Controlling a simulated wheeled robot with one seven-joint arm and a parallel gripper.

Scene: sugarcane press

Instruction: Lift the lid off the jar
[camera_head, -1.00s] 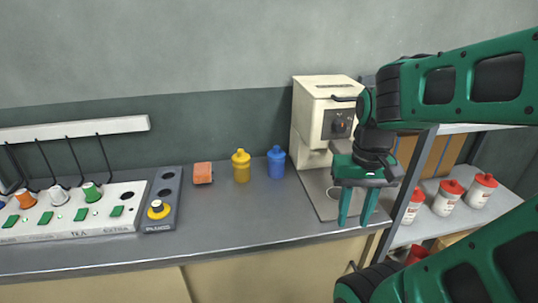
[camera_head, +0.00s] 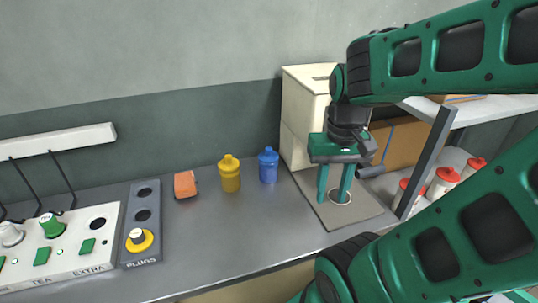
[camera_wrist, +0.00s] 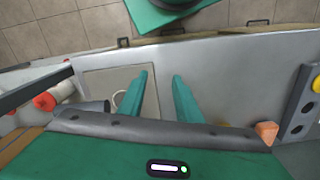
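A yellow jar-shaped container (camera_head: 229,178) with a yellow top stands upright on the counter, beside a similar blue container (camera_head: 268,168). White jars with red lids (camera_head: 440,186) stand on a shelf at the right, partly hidden by my arm; red lids also show at the left of the wrist view (camera_wrist: 45,101). I cannot tell which of these is the task's jar. My gripper (camera_head: 332,200) points down over the press's base plate, right of the blue container. In the wrist view its fingers (camera_wrist: 160,78) are apart with nothing between them.
A cream press (camera_head: 300,110) stands behind my gripper, its base plate (camera_head: 370,209) on the grey counter (camera_head: 215,235). An orange block (camera_head: 185,184) lies left of the yellow container. Button panels (camera_head: 140,220) fill the left. A dark shelf post (camera_head: 425,160) stands at right.

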